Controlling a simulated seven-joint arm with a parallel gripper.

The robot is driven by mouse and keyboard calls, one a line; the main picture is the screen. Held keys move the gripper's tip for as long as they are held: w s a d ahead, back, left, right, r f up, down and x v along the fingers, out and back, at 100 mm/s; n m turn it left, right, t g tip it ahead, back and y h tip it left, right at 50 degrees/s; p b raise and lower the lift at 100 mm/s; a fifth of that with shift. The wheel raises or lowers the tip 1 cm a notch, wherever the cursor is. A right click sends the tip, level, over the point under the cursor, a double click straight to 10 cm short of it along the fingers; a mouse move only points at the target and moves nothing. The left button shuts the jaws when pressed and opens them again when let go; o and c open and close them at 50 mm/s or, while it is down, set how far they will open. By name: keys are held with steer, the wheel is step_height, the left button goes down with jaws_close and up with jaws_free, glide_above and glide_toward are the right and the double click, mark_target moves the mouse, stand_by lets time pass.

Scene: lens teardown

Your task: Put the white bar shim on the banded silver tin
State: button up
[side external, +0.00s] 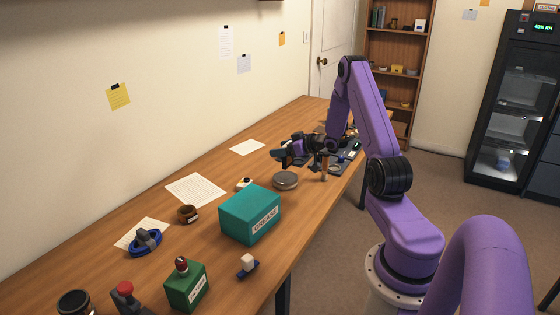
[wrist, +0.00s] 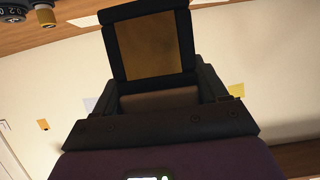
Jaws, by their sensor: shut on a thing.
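The round silver tin (side external: 286,180) sits on the bench with a darker band around its side, and nothing shows on top of it. My gripper (side external: 284,155) is above and just behind it in the side view, tilted over rather than pointing straight down. In the wrist view a dull brownish bar-like piece (wrist: 160,97) shows between the dark jaw parts, below a black-framed tan panel (wrist: 151,46). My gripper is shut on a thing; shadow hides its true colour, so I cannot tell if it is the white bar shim.
A teal box (side external: 249,214) stands in front of the tin. A small whitish piece (side external: 245,184) lies left of the tin. An orange-brown cylinder (side external: 324,168) stands to its right. A green box (side external: 187,286) and a blue ring-shaped item (side external: 146,242) are farther left.

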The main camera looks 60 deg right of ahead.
steer(key=shift+w+d+f, duration=0.25)
steer(key=shift+w+f, duration=0.05)
steer(key=shift+f, duration=0.65)
steer(key=shift+w+d+f, duration=0.2)
steer(key=shift+w+f, duration=0.1)
steer(key=shift+f, duration=0.7)
steer(key=shift+w+d+f, duration=0.25)
steer(key=shift+w+f, duration=0.05)
steer(key=shift+f, duration=0.65)
steer(key=shift+f, duration=0.15)
steer(key=o, duration=1.1)
steer(key=shift+c, duration=0.2)
